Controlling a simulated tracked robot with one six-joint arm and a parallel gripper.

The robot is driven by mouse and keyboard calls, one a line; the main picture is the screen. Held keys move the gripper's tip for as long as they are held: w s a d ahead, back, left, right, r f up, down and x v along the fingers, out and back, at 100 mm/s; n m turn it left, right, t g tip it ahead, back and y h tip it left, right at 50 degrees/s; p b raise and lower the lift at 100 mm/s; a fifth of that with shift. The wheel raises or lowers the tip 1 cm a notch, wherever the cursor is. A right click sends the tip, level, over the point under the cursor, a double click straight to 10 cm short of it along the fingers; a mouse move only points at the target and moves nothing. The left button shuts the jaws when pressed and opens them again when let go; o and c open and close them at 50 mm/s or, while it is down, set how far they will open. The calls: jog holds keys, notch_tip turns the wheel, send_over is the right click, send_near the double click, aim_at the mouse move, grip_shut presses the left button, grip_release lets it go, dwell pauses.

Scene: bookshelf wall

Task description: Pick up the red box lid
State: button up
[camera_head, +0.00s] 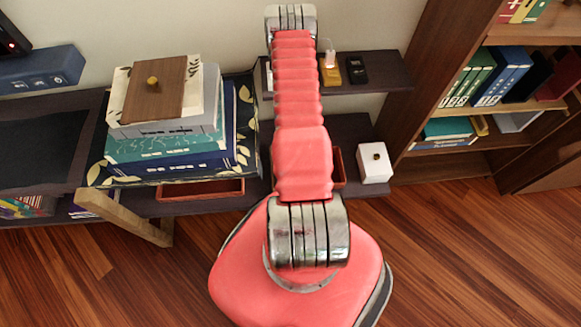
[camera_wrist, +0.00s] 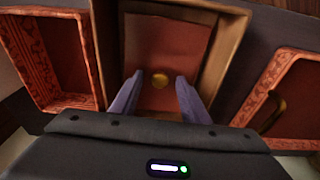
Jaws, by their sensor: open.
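In the wrist view, a flat reddish-brown lid (camera_wrist: 165,45) with a round gold knob (camera_wrist: 160,80) lies inside a wooden-rimmed box or tray. My gripper (camera_wrist: 158,92) is open, with its two fingers apart on the left and right of the knob in the picture. I cannot tell how far the fingertips are above the lid. In the head view my arm hides the lid and my gripper.
Open red boxes stand left (camera_wrist: 80,60) and right (camera_wrist: 290,75) in the wrist view; the right one holds a gold object (camera_wrist: 265,112). In the head view, a book stack (camera_head: 170,145) carries a brown lid (camera_head: 145,100). A white box (camera_head: 374,170) stands right of my arm.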

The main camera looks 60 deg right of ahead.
jog(key=shift+c, duration=0.4)
grip_shut()
jog(key=shift+r, duration=0.15)
notch_tip(320, 180, up, 10)
dwell(0.9)
dwell(0.6)
